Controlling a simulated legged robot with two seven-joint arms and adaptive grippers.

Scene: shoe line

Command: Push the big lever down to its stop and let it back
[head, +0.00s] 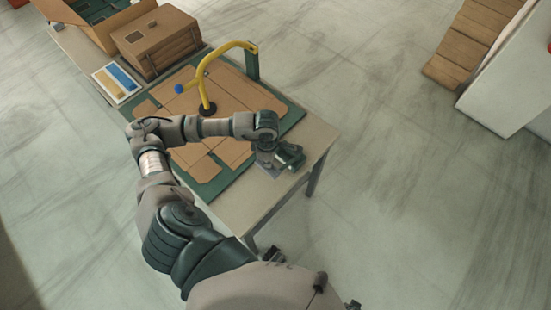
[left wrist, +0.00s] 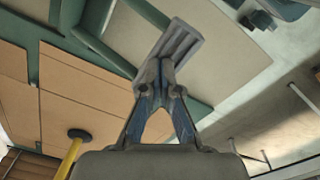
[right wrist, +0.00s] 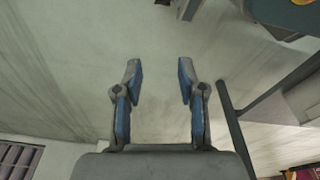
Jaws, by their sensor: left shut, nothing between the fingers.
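The big lever (head: 205,72) is a bent yellow bar in the head view. My left gripper (head: 289,156) is over the near right part of the table, apart from the lever. Its fingers (left wrist: 163,68) are shut, with a grey plate-like piece at their tips. My right gripper (right wrist: 158,75) is open and empty above the floor.
Flat cardboard (head: 231,152) lies on a green mat (head: 289,122) on the table (head: 318,134). A brown box (head: 157,40), an open carton (head: 95,22) and a blue-yellow card (head: 116,82) stand behind.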

